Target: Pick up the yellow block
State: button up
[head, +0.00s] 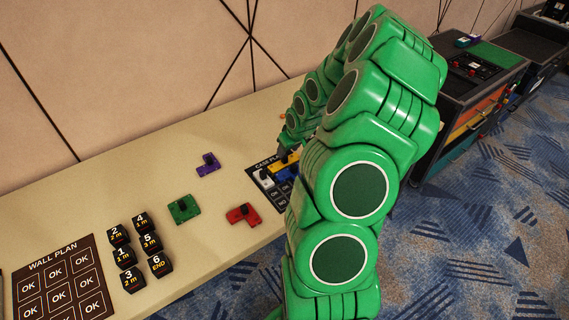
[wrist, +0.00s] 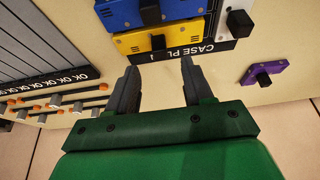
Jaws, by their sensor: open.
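The yellow block (wrist: 130,43), with a black knob on it, lies on the dark "CASE PLAN" mat (wrist: 219,45) beside the blue block (wrist: 122,15). My gripper (wrist: 160,64) is open and empty in the wrist view. Its two fingers point toward the yellow block, which lies just beyond their tips, and I see no contact. In the head view my green arm covers most of the mat and the gripper. Part of the yellow block (head: 290,159) shows there at the arm's left edge.
A white block (wrist: 240,24) sits on the mat beside the yellow one. A purple block (head: 208,164), a green block (head: 184,209), a red block (head: 243,215) and several numbered black blocks (head: 124,257) stand on the table. A rack with orange-tipped pieces (wrist: 60,101) is at left in the wrist view.

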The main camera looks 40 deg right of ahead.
aim_at(285, 157)
jog(key=shift+s+x, duration=0.1)
jog(key=shift+x, duration=1.2)
jog(key=shift+s+x, duration=0.15)
jog(key=shift+x, duration=1.2)
jog(key=shift+f, duration=0.1)
jog(key=shift+c, duration=0.3)
grip_shut()
